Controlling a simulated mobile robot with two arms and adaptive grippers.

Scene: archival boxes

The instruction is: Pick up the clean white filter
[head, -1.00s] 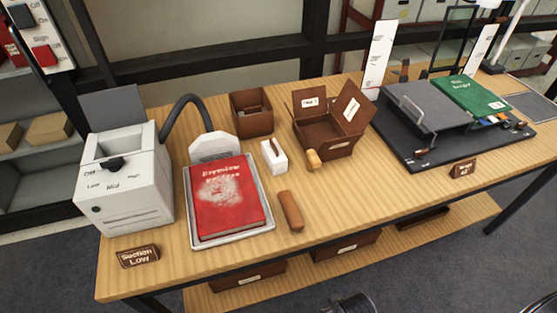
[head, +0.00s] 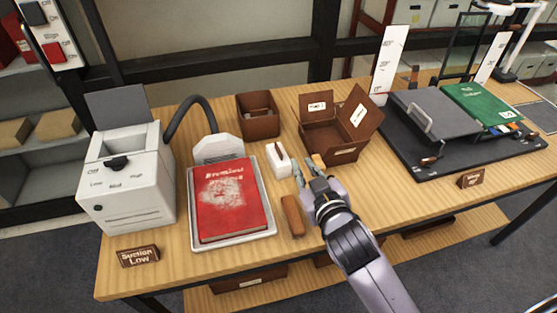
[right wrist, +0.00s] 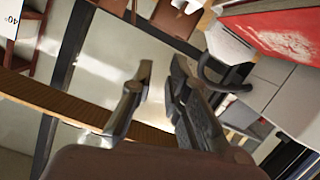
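A small white block (head: 278,160) with a brown piece standing up from its top is on the wooden table, right of the red book. It is the only small white item I see that could be the filter; I cannot tell for sure. My right gripper (head: 307,170) is over the table, just right of the white block and apart from it. In the right wrist view its two fingers (right wrist: 161,66) are spread with nothing between them. A white piece, perhaps the same block, shows at the top edge there (right wrist: 186,5). My left gripper is not in view.
A dusty red book (head: 228,198) lies in a pale tray beside a white suction machine (head: 125,180) with a dark hose. A dark mat (head: 440,165) is right.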

